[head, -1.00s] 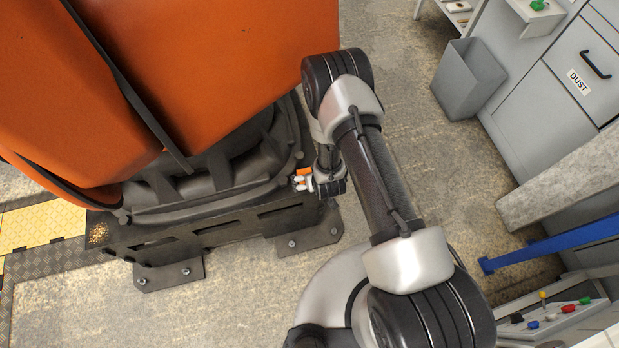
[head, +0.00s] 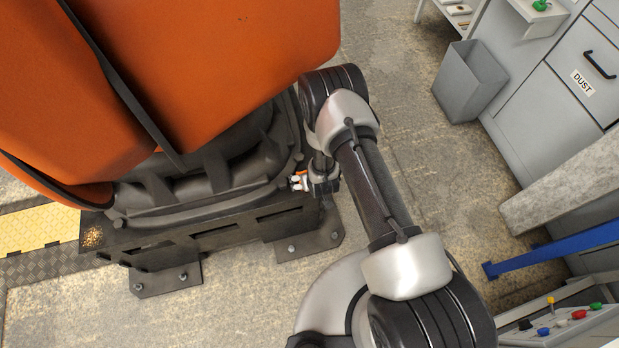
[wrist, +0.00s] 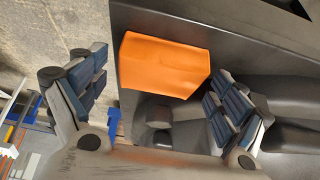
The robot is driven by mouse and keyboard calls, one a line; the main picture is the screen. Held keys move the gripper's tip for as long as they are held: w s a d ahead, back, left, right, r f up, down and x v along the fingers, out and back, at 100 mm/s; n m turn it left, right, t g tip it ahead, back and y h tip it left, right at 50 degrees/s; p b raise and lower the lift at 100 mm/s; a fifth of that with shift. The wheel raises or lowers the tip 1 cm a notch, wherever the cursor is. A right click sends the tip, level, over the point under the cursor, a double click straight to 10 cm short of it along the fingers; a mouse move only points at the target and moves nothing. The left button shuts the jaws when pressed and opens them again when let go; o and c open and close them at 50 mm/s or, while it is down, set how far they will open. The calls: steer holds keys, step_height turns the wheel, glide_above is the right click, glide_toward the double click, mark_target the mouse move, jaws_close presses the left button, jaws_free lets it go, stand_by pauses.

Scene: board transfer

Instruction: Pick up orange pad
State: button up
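The orange pad (wrist: 165,66) lies on a dark metal surface in the wrist view, at the upper middle. In the head view only a small orange bit of the pad (head: 302,173) shows beside my gripper (head: 300,183). In the wrist view my gripper (wrist: 155,100) is open, its two padded fingers wide apart. The pad lies ahead of and between the fingers, with its right end close to the right finger. I cannot tell whether they touch. Nothing is held.
A large orange machine on a black base (head: 220,232) fills the left. A grey bin (head: 470,82) and a cabinet marked DUST (head: 560,90) stand at the right. A blue bar (head: 555,248) and a panel with coloured knobs (head: 560,325) are at lower right. Open floor lies between.

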steer(key=c, duration=0.7)
steer(key=shift+c, duration=0.2)
step_height(320, 180, up, 20)
steer(key=p, duration=0.7)
